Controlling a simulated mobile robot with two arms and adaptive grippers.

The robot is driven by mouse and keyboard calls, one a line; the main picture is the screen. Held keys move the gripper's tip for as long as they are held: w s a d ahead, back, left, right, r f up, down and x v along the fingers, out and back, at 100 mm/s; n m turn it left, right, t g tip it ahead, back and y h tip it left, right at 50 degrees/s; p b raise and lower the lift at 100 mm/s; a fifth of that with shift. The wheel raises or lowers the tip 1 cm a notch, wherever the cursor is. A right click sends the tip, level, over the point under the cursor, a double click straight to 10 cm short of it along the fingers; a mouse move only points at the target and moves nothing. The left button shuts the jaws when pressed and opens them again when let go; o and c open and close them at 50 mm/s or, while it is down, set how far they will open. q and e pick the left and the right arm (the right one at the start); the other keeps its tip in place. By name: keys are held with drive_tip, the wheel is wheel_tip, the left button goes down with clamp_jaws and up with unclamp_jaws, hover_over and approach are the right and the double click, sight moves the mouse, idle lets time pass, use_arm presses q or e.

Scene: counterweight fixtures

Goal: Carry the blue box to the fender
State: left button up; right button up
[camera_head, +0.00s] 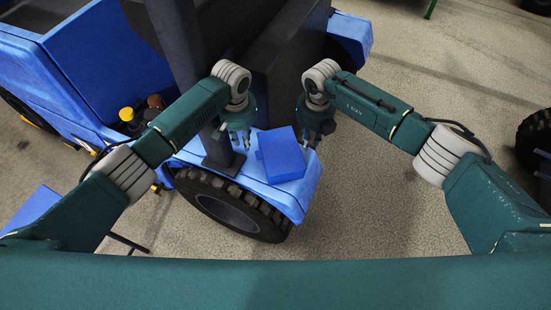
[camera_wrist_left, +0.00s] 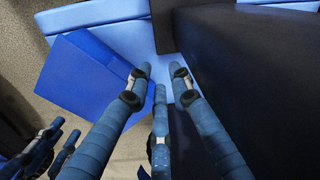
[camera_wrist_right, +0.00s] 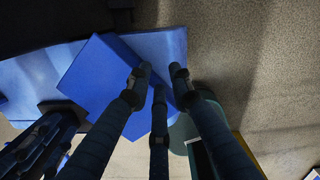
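The blue box (camera_head: 281,155) lies tilted in the picture on top of the lighter blue fender (camera_head: 303,196), above the vehicle's wheel. My left gripper (camera_head: 241,143) is to the left of the box, with a visible gap. My right gripper (camera_head: 311,142) is close beside the box's right edge; I cannot tell whether it touches. The box also shows in the left wrist view (camera_wrist_left: 82,75) and in the right wrist view (camera_wrist_right: 100,72). Both grippers have their fingers spread with nothing between them.
A black wheel (camera_head: 230,204) sits under the fender. A dark seat (camera_head: 285,55) and a dark post stand behind the grippers. Yellow and brown knobs (camera_head: 127,114) are at the left. The floor (camera_head: 370,190) right of the fender is clear. Another tyre is at the right edge.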

use_arm(q)
wheel_tip(320, 180, up, 12)
drive_tip(key=shift+s, duration=0.45)
use_arm(e)
wheel_tip(320, 180, up, 12)
drive_tip(key=shift+s, duration=0.45)
drive_tip(key=shift+d, duration=0.1)
